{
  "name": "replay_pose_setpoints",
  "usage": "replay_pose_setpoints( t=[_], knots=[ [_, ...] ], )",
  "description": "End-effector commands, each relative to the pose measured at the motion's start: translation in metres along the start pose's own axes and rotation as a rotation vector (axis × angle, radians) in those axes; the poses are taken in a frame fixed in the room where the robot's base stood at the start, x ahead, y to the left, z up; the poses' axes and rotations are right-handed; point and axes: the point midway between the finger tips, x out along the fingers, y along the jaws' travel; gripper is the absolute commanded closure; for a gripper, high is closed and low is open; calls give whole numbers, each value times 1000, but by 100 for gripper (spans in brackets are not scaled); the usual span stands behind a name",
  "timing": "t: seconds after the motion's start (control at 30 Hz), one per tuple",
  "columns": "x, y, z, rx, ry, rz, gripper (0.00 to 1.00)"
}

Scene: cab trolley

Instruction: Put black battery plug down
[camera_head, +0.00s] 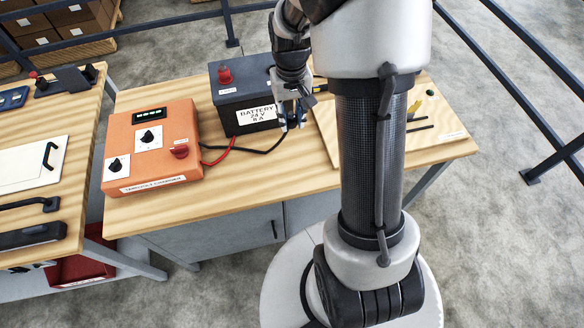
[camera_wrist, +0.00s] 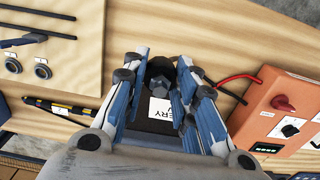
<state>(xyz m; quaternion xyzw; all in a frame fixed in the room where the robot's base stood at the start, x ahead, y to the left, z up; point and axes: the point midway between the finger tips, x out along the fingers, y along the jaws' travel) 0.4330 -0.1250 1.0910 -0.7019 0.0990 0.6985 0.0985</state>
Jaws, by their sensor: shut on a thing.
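The black battery plug (camera_wrist: 160,70) shows as a dark piece between my fingertips in the wrist view. My gripper (camera_wrist: 160,80) is shut on it. In the head view my gripper (camera_head: 292,116) is at the front right corner of the dark battery (camera_head: 232,118), above the wooden table. There the fingers largely hide the plug. A black cable (camera_head: 262,150) runs from the orange charger (camera_head: 152,160) towards my gripper. The battery's white label (camera_wrist: 161,112) shows between my fingers in the wrist view. I cannot tell whether the plug touches anything below it.
A red knob (camera_head: 225,75) stands on top of the battery. A red cable (camera_head: 222,155) lies between charger and battery. A pale board (camera_head: 440,130) with tools is on the right of the table (camera_head: 250,185). The table's front strip is clear. Dark railings (camera_head: 545,110) stand beyond.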

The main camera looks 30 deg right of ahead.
Motion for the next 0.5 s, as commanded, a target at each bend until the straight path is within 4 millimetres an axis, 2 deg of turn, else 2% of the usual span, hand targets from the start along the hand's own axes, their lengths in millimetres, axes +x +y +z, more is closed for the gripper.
replay_pose_setpoints(
  t=[0.03, 0.3, 0.5],
  knots=[
    [16, 0, 2, 0, -6, 0, 100],
    [90, 0, 2, 0, -7, 0, 100],
    [131, 0, 1, 0, -4, 0, 100]
  ],
)
